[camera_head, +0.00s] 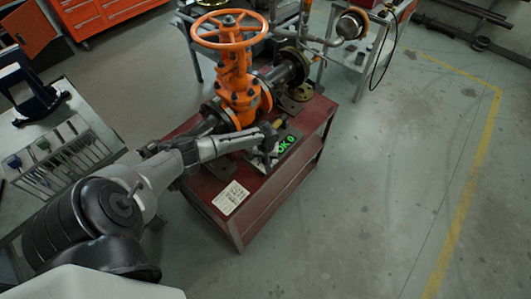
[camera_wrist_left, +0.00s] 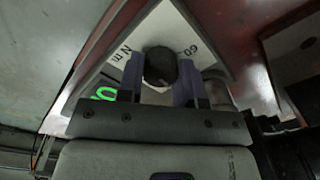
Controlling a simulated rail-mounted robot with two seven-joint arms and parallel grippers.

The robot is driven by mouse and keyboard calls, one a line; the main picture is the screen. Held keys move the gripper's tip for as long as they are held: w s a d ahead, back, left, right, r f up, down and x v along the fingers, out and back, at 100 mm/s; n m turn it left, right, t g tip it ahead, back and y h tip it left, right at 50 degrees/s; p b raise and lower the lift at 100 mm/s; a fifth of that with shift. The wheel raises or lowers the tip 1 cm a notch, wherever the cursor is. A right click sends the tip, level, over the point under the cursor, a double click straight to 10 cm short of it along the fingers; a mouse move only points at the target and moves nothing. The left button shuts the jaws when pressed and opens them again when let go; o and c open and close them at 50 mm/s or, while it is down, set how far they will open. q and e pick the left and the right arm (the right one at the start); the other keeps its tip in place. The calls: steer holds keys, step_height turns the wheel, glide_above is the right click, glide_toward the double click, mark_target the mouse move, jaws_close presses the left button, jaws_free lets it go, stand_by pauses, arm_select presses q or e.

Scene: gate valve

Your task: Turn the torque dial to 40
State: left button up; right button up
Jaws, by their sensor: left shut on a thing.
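The torque dial's dark round knob (camera_wrist_left: 160,64) sits on a pale triangular-looking panel (camera_wrist_left: 205,62) in the left wrist view. Printed "N m" and "60" show on the panel, and part of a green display (camera_wrist_left: 104,93) is at its left. My left gripper (camera_wrist_left: 161,80) is shut on the knob, one finger on each side. In the head view my left gripper (camera_head: 270,143) reaches over the panel on the red cart, and it hides the knob. The green display there (camera_head: 286,146) shows "OK 0". The pointer's setting cannot be read. My right gripper is not in view.
An orange gate valve (camera_head: 238,85) with a handwheel (camera_head: 229,29) stands on the red cart (camera_head: 275,190) just behind my left gripper. A printed sheet (camera_head: 231,198) lies on the cart's front. A tool bench (camera_head: 65,150) stands left. Floor at right is clear.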

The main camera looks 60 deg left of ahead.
arm_select(q)
steer(key=n+p, duration=0.2)
steer(key=shift+r+n+p, duration=0.25)
steer(key=shift+n+p, duration=0.05)
steer(key=shift+p, duration=0.05)
steer(key=shift+f+n+p, duration=0.15)
steer(key=shift+n+p, duration=0.75)
steer(key=shift+n, duration=0.4)
steer(key=shift+f, duration=0.1)
steer(key=o, duration=0.9)
